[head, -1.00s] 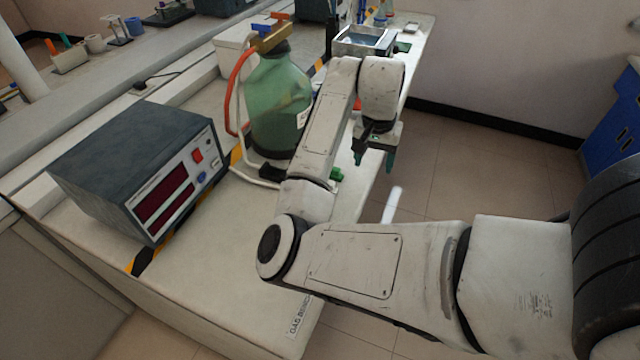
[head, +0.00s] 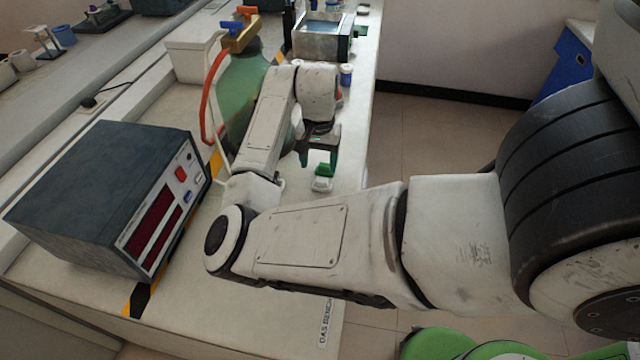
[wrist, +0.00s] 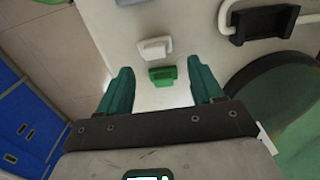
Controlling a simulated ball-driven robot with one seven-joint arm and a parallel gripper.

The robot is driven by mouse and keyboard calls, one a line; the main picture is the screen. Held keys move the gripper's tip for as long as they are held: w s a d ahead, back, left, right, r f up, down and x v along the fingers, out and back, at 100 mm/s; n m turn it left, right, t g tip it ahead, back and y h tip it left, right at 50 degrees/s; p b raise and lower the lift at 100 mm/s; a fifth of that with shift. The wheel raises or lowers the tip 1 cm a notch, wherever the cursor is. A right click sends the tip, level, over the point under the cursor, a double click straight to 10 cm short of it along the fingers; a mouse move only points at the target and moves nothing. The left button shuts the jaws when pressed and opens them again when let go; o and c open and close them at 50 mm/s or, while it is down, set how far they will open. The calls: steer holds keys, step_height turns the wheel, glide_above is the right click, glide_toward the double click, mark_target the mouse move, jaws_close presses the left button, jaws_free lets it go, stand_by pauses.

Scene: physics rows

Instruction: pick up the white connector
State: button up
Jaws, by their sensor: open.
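The white connector (wrist: 154,48) lies on the pale bench top in the wrist view, just beyond a small green block (wrist: 162,75). In the head view the white connector (head: 322,184) shows small below my gripper, with the green block (head: 325,170) beside it. My gripper (wrist: 160,70) is open and empty. Its two dark green fingers stand left and right of the green block, and the white connector is ahead, roughly between their lines. In the head view my gripper (head: 318,158) is over the bench near its right edge; its height above the top is hard to judge.
A green bottle (head: 245,95) with a red hose stands left of my arm; it also shows in the wrist view (wrist: 290,115). A black holder (wrist: 262,24) lies right of the connector. A grey meter box (head: 105,200) stands at left. Floor lies beyond the bench edge.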

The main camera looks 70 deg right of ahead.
mark_target(322, 180)
steer(key=shift+s+f+p, duration=0.2)
steer(key=shift+f+p, duration=0.05)
steer(key=shift+f, duration=1.25)
steer(key=shift+s+f+p, duration=0.2)
steer(key=shift+f, duration=1.25)
steer(key=shift+c, duration=0.4)
steer(key=c, duration=1)
